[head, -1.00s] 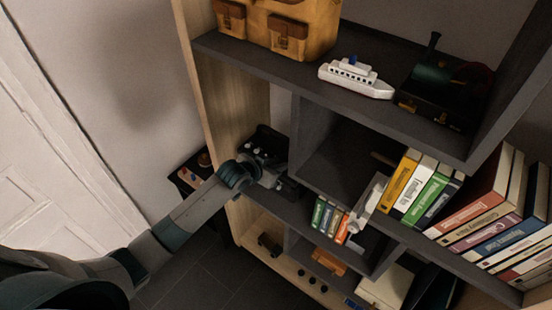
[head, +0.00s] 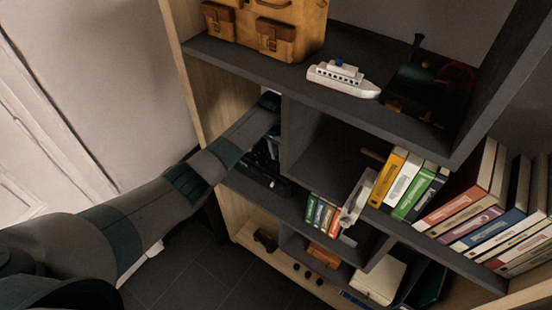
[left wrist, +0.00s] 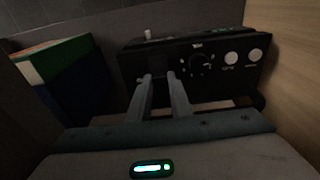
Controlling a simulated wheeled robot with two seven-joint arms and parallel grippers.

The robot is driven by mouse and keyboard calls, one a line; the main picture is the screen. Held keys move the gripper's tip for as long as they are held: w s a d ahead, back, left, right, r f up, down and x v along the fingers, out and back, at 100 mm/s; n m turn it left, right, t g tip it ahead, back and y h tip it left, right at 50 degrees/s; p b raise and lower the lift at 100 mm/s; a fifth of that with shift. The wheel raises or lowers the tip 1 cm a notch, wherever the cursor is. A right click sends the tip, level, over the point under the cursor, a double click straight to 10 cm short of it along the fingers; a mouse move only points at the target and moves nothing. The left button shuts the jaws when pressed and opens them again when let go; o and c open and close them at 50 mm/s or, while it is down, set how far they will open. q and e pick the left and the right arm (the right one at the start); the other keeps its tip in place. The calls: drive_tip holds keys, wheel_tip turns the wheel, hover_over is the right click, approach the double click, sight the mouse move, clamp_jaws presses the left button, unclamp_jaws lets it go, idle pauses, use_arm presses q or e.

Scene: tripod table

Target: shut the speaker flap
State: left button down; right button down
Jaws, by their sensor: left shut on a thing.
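The speaker is a black box with a dial and pale round knobs on its panel (left wrist: 215,62), in the upper middle of the left wrist view. My left gripper (left wrist: 159,77) reaches up to the lower edge of this panel. Its two fingers stand a little apart, closed on what looks like the edge of the speaker flap; the tips blend into the dark surface. In the head view my left arm reaches into the left shelf compartment and hides most of the speaker. How far the flap stands open I cannot tell. My right gripper is out of view.
A wooden side panel (left wrist: 293,60) stands close on the right in the wrist view; a green and blue book (left wrist: 60,72) is on the left. In the head view a white toy ship (head: 343,78) and a brown bag (head: 270,25) sit on the shelf above.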

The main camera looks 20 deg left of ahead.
use_arm(q)
drive_tip(key=shift+w+d+f+g+y+b, duration=0.1)
drive_tip(key=shift+w+f+g+y+b, duration=0.2)
drive_tip(key=shift+g+b, duration=0.6)
drive_tip(key=shift+w+d+f+g+y+b, duration=0.1)
drive_tip(key=shift+w+f+g+y+b, duration=0.3)
drive_tip(key=shift+b, duration=0.85)
drive_tip(key=shift+s+r, duration=0.15)
drive_tip(key=c, duration=1.6)
unclamp_jaws()
drive_tip(key=r, duration=0.2)
drive_tip(key=r+b, duration=0.1)
drive_tip(key=r, duration=0.2)
drive_tip(key=w+r+b, duration=0.1)
drive_tip(key=r, duration=0.1)
drive_tip(key=shift+d+r, duration=0.2)
drive_tip(key=shift+f, duration=0.1)
